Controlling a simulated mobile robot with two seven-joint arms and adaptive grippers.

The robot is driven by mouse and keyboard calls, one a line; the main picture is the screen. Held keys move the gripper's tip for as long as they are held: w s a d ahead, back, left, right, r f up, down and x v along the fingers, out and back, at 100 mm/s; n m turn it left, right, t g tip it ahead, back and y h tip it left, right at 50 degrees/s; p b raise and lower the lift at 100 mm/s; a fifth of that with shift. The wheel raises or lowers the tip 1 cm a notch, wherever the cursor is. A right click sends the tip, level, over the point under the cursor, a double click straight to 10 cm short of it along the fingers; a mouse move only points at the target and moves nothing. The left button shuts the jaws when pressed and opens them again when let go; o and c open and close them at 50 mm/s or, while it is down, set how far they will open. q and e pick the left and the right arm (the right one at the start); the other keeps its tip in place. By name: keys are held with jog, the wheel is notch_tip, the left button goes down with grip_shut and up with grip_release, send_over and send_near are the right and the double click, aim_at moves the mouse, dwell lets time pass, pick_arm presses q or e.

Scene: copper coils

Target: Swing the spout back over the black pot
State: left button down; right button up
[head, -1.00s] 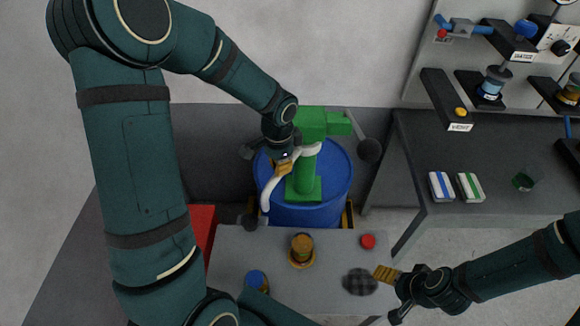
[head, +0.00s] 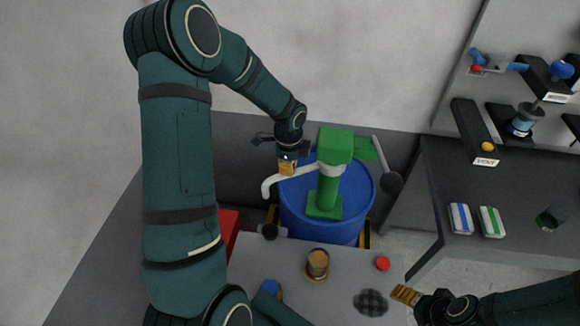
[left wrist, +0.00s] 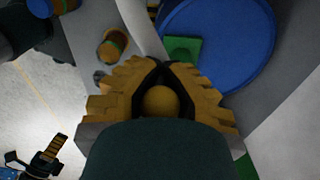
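A green pump (head: 330,190) with a white spout (head: 270,184) stands on a blue drum (head: 360,205). The spout reaches left from the pump, its end bent down. I see no clear grasp. My right gripper (head: 405,294) is shut and empty over the table's right side.
The pump's handle (head: 391,181) hangs right. A dark bench (head: 445,180) stands further right.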

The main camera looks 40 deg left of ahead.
pick_arm(q)
jog(key=shift+w+a+r, duration=0.1)
jog(key=c, duration=1)
grip_release()
notch_tip(320, 180, up, 12)
jog(key=shift+f, duration=0.1)
